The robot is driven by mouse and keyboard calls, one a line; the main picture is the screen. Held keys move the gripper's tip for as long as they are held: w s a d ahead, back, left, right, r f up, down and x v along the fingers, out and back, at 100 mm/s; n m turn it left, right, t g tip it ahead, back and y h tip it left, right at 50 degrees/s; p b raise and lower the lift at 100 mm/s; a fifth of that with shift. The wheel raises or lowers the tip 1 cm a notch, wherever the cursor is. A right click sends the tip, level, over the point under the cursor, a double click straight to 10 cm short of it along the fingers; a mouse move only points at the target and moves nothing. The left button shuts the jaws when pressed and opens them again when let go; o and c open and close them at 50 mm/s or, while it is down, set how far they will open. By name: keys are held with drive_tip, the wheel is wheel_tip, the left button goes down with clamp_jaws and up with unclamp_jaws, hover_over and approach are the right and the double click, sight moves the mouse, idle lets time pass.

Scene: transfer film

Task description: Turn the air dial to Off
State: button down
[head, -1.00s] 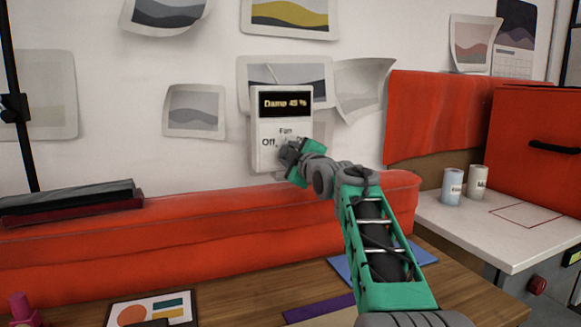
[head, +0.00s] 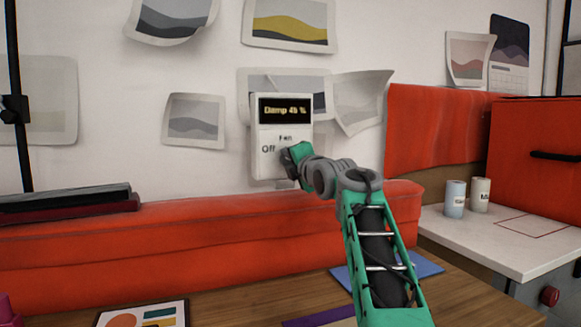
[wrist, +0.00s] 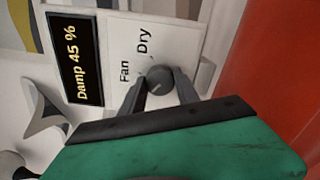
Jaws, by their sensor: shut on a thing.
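The white wall unit (head: 268,165) hangs on the wall, with a dark display reading "Damp 45 %". In the head view "Fan" and "Off" show below the display, Off at the left. In the wrist view "Fan" and "Dry" are readable beside the round grey dial (wrist: 160,77); Off is not visible there. My gripper (head: 290,157) is at the unit's lower part and hides the dial in the head view. In the wrist view its two fingers stand on either side of the dial, shut on it. Where the dial's mark points is not clear.
An orange padded ledge (head: 190,228) runs along the wall below the unit. Dark folders (head: 65,200) lie on it at the left. Loose paper prints surround the unit. Two cups (head: 455,198) and a red box (head: 530,160) stand on the right counter.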

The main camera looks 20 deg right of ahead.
drive_tip(key=shift+n, duration=0.6)
drive_tip(key=c, duration=0.9)
unclamp_jaws()
drive_tip(key=shift+a, duration=0.1)
drive_tip(key=shift+s, duration=0.15)
drive_tip(key=s+b, duration=0.1)
drive_tip(key=s, duration=0.6)
drive_tip(key=shift+s, duration=0.25)
